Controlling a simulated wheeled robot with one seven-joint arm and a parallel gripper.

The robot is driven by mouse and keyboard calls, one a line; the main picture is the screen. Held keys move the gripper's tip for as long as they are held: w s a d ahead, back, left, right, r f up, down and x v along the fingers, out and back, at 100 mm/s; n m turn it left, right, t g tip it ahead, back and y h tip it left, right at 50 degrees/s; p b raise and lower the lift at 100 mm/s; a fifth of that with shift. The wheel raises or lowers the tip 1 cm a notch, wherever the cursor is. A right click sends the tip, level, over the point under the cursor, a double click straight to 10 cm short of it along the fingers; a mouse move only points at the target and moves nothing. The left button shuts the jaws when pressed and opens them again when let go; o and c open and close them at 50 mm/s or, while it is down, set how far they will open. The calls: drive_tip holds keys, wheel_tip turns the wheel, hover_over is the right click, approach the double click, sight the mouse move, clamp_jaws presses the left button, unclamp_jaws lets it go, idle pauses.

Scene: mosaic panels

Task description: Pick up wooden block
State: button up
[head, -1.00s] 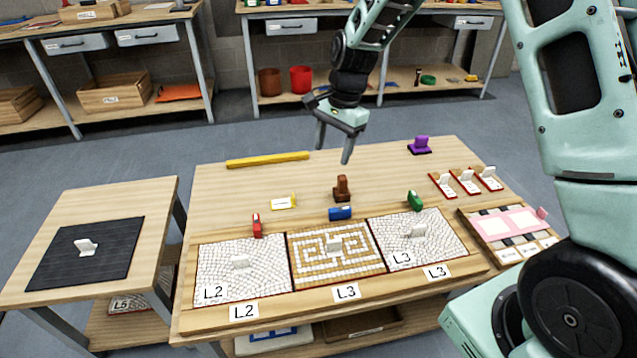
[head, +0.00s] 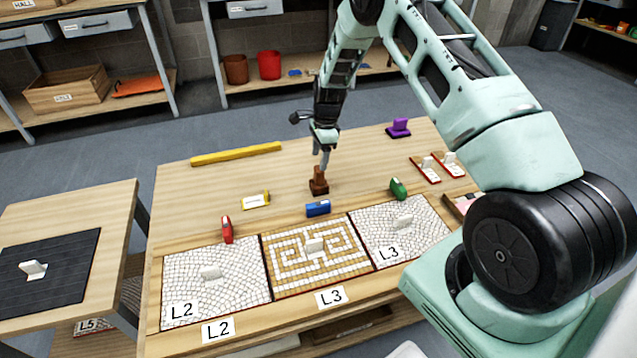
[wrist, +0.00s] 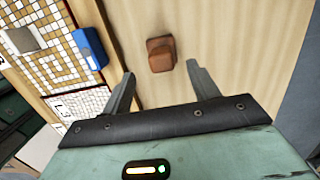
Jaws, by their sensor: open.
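The wooden block (head: 319,182) is a small brown piece with a wider base and a narrower upright top. It stands on the table behind the blue block. My gripper (head: 323,160) is directly above it in the head view, fingers pointing down. In the wrist view the wooden block (wrist: 160,54) lies ahead of and between the two open fingers of my gripper (wrist: 158,82), apart from both. Nothing is held. In the head view the finger gap is too small to judge.
A blue block (head: 318,208) stands close in front, a green one (head: 398,188) to the right and a red one (head: 227,230) to the left. A yellow bar (head: 236,154) lies at the back. Mosaic panels (head: 309,262) line the front. The table behind the block is clear.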

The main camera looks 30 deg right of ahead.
sight(318, 173)
drive_tip(key=f, duration=0.7)
drive_tip(key=shift+w+a+f, duration=0.15)
drive_tip(key=shift+a+f, duration=0.05)
drive_tip(key=shift+f, duration=0.05)
drive_tip(key=c, duration=1.1)
